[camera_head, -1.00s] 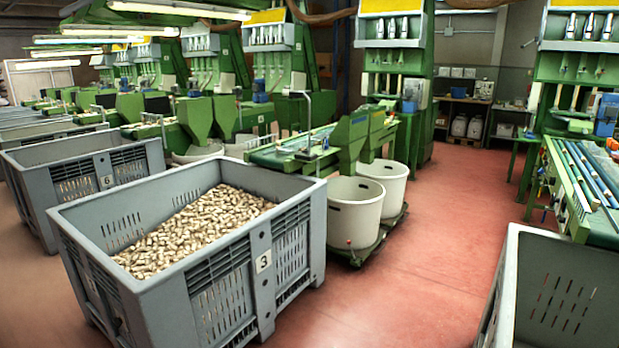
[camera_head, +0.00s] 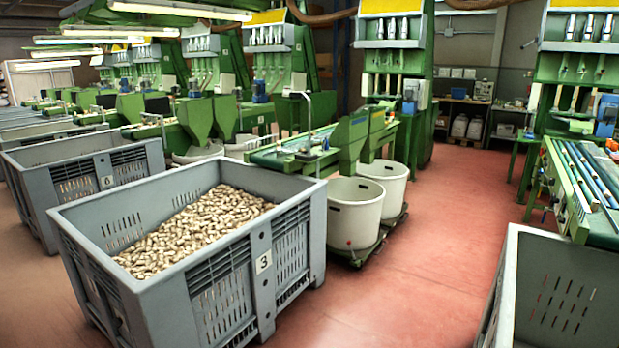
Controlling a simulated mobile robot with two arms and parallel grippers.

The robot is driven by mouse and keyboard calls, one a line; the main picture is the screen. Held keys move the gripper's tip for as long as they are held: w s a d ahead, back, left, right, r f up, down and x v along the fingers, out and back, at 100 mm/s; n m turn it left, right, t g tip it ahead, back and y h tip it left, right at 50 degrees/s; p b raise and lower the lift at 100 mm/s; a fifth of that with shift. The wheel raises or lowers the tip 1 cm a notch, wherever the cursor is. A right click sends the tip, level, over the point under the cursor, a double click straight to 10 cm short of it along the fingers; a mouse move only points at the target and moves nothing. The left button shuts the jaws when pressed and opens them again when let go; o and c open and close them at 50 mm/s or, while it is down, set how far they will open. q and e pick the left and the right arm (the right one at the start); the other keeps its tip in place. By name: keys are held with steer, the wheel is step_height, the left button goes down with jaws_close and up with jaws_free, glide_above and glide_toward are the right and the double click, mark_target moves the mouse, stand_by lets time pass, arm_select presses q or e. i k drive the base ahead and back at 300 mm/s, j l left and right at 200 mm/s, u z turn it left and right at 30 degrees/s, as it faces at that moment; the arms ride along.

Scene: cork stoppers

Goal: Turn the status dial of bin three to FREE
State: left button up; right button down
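Bin three is a large grey plastic bin (camera_head: 190,265) at the left front, with slotted walls and a white label marked 3 (camera_head: 263,262) on its near side. A heap of cork stoppers (camera_head: 195,230) lies in it, below the rim. I see no status dial on the sides of the bin that show; its far outer sides are hidden. Neither of my grippers is in view.
Another grey bin marked 6 (camera_head: 75,180) stands behind at the left. A grey bin (camera_head: 560,290) is cut off at the right front. White tubs (camera_head: 355,213) stand beside green machines (camera_head: 350,145). Open red floor (camera_head: 420,270) lies between the front bins.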

mark_target(118, 322)
steer(key=u, duration=1.25)
